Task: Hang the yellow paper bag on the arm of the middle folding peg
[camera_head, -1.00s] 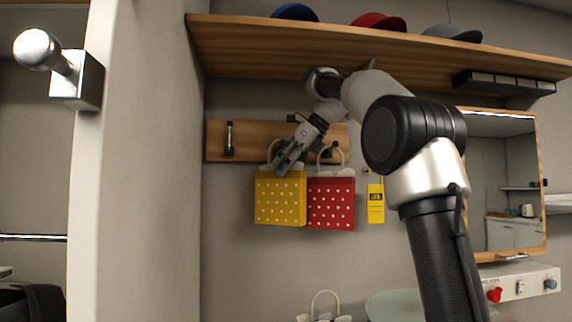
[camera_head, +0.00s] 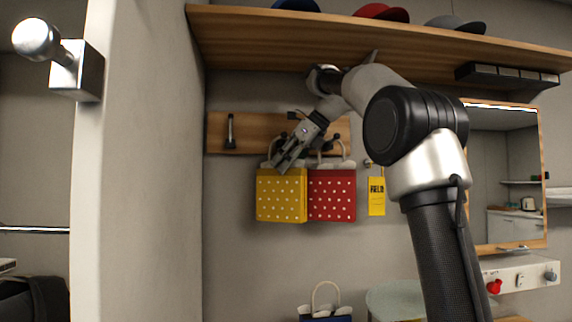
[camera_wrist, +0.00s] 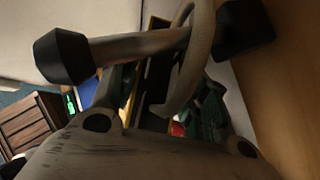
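The yellow dotted paper bag (camera_head: 281,198) hangs upright in front of the wall, below a wooden peg rail (camera_head: 265,145). My gripper (camera_head: 280,164) reaches down at its top edge, beside its pale handle. In the wrist view the dark fingers (camera_wrist: 165,98) look apart, with a pale curved handle (camera_wrist: 204,50) close in front. The middle peg is mostly hidden behind my gripper; I cannot tell whether the handle rests on its arm. The left peg (camera_head: 230,131) is upright against the rail.
A red dotted bag (camera_head: 332,197) hangs close on the right, next to a yellow tag (camera_head: 377,196). A shelf with caps (camera_head: 380,40) is above. A blue bag (camera_head: 326,317) shows at the bottom. A wall edge (camera_head: 140,160) stands at left.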

